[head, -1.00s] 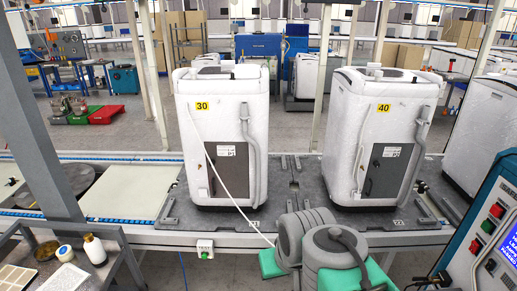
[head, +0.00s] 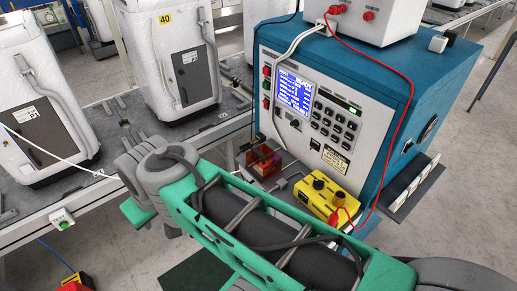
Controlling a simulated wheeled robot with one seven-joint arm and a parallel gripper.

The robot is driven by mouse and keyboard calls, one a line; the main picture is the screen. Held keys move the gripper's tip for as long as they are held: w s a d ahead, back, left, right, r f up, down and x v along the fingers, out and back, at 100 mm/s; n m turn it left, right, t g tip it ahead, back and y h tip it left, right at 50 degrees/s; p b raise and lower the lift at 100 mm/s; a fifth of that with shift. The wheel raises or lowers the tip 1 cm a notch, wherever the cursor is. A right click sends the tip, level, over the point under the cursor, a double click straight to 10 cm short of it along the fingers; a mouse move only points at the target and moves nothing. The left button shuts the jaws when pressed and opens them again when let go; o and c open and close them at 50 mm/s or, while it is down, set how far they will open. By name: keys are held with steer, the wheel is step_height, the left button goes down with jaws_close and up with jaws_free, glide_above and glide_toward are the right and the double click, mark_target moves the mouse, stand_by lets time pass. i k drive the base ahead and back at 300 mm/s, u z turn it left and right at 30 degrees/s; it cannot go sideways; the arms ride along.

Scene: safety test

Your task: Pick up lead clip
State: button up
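The box has dark and brass-coloured knobs on top. My green and grey arm crosses the lower middle, just in front of the box. My gripper is not in view.
The blue test cabinet (head: 392,118) has a lit screen and keypad. An orange-red open fixture (head: 263,162) sits left of the yellow box. White wrapped machines, one labelled 40 (head: 165,65), stand on the conveyor at left. A white-grey unit (head: 375,20) tops the cabinet.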

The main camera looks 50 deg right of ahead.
mark_target(247, 146)
steer(key=z, duration=0.5)
steer(key=i, duration=1.45)
steer(key=u, duration=0.35)
